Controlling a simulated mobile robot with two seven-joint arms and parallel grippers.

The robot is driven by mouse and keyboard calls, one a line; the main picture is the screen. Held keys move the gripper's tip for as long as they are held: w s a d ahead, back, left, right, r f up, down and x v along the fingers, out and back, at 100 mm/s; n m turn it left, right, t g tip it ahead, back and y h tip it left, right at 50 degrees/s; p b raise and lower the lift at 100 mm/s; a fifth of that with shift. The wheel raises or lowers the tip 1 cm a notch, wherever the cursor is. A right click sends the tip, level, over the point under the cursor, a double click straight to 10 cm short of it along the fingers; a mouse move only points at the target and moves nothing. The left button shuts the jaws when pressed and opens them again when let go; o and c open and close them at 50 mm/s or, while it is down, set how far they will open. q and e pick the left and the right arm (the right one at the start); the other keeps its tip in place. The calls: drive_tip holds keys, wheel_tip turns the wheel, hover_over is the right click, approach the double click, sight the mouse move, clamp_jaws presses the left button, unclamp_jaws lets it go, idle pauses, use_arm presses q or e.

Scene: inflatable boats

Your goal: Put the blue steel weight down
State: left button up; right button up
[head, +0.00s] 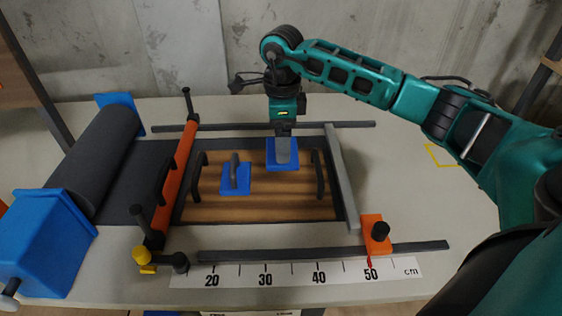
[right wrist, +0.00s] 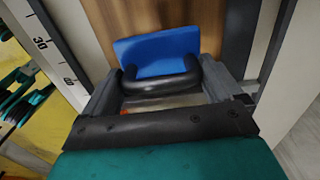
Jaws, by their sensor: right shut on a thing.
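My right gripper (head: 284,150) is shut on the black handle (right wrist: 160,86) of a blue steel weight (head: 282,165). The weight is at the far side of the brown wooden board (head: 270,208). In the right wrist view the blue weight (right wrist: 158,52) sits between the grey fingers, with the board behind it. I cannot tell whether the weight touches the board. A second blue weight (head: 236,186) with a dark upright handle stands on the board to the left, apart from the held one. My left gripper is not in view.
Two dark handles (head: 199,174) (head: 319,176) flank the board. An orange bar (head: 172,176) crosses on the left, beside a dark roll (head: 97,157) and a blue box (head: 40,240). A grey bar (head: 342,180) bounds the right. The board's near part is clear.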

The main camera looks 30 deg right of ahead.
drive_tip(key=shift+w+f, duration=0.1)
drive_tip(key=shift+f, duration=3.5)
drive_tip(key=shift+f, duration=0.2)
drive_tip(key=o, duration=1.6)
wheel_tip(320, 180, up, 12)
drive_tip(key=shift+r, duration=0.15)
drive_tip(key=shift+a, duration=0.1)
